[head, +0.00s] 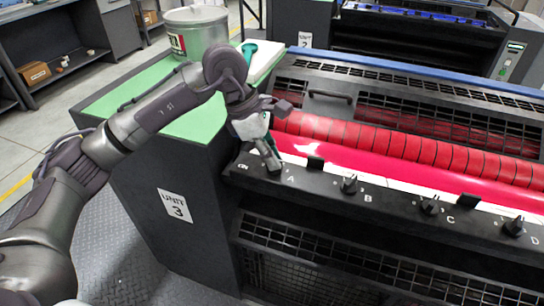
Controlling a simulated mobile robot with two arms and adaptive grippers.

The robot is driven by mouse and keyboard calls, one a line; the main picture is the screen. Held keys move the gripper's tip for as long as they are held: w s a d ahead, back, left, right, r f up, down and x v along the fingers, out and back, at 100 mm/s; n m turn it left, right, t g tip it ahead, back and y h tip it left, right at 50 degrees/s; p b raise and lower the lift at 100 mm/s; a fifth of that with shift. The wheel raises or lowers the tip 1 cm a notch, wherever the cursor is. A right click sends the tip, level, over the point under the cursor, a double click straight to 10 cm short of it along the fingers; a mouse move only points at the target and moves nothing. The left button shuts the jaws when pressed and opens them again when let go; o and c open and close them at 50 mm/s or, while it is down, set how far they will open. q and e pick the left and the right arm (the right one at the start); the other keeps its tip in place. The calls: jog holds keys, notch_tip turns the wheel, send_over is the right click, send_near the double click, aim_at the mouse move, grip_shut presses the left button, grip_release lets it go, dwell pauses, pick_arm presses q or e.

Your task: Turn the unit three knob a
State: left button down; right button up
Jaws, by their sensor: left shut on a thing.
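Unit three, marked by a white label (175,206) on its dark side panel, stands before me with a red roller (400,172). A row of knobs runs along its front ledge, with letters A, B, C and D beside them. My left gripper (271,163) reaches down over the ledge from the left and is shut on knob A (274,170), which its fingers largely hide. Knob B (349,184), knob C (430,206) and knob D (514,227) stand clear to the right. My right gripper is not in view.
A green top surface (190,118) with a metal bucket (196,34) lies behind my left arm. Unit two (304,40) stands at the back. Small black blocks (316,162) stand between knobs. A dark mesh guard (330,262) is below the ledge.

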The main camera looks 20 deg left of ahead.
pick_arm(q)
jog(key=shift+r, duration=0.1)
jog(key=c, duration=1.2)
grip_release()
jog(key=v, duration=1.2)
